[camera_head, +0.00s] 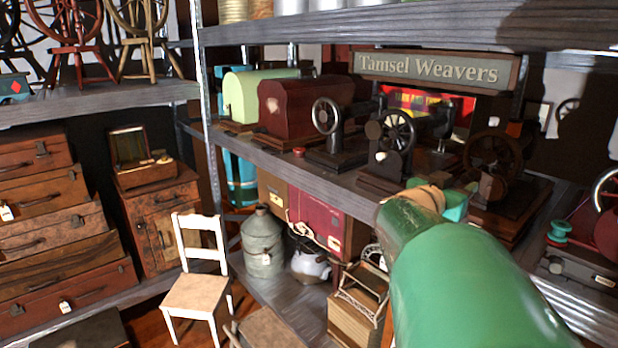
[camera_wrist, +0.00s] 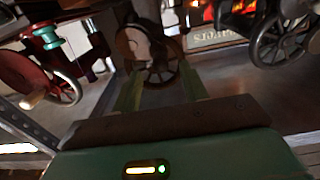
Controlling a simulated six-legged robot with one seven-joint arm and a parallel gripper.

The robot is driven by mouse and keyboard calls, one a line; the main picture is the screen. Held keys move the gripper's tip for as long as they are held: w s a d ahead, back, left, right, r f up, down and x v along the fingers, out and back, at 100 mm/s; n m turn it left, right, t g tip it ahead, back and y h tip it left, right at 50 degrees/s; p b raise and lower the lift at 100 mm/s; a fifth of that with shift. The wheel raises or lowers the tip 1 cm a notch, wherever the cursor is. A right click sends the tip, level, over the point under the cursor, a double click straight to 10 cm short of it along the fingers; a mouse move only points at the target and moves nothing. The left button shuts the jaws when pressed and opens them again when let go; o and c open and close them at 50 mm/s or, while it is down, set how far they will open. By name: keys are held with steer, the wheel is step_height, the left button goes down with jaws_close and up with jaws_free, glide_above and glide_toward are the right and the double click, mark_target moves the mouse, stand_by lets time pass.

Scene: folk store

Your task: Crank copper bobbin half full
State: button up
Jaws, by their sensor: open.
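A dark hand-cranked winder (camera_head: 493,158) with a spoked wheel stands on the metal shelf in the head view. In the wrist view the winder's spoked wheel (camera_wrist: 160,70) and a brownish round part (camera_wrist: 135,43) show straight ahead. I cannot tell for sure which part is the copper bobbin or how full it is. My gripper (camera_wrist: 163,80) is open, its two green fingers on either side of the wheel in the picture, with nothing seen between them. I cannot tell whether they touch it.
Black sewing machines (camera_head: 393,140) stand left of the winder, below the Tamsel Weavers sign (camera_head: 432,68). A red machine with a teal spool (camera_wrist: 47,37) and spoked wheel is at the left in the wrist view. An upper shelf (camera_head: 400,32) hangs above the row.

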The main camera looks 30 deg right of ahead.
mark_target(464, 180)
steer(key=shift+w+d, duration=0.2)
steer(key=shift+d, duration=0.95)
steer(key=shift+w+d, duration=0.2)
steer(key=shift+d, duration=0.9)
steer(key=shift+d, duration=0.15)
steer(key=c, duration=0.8)
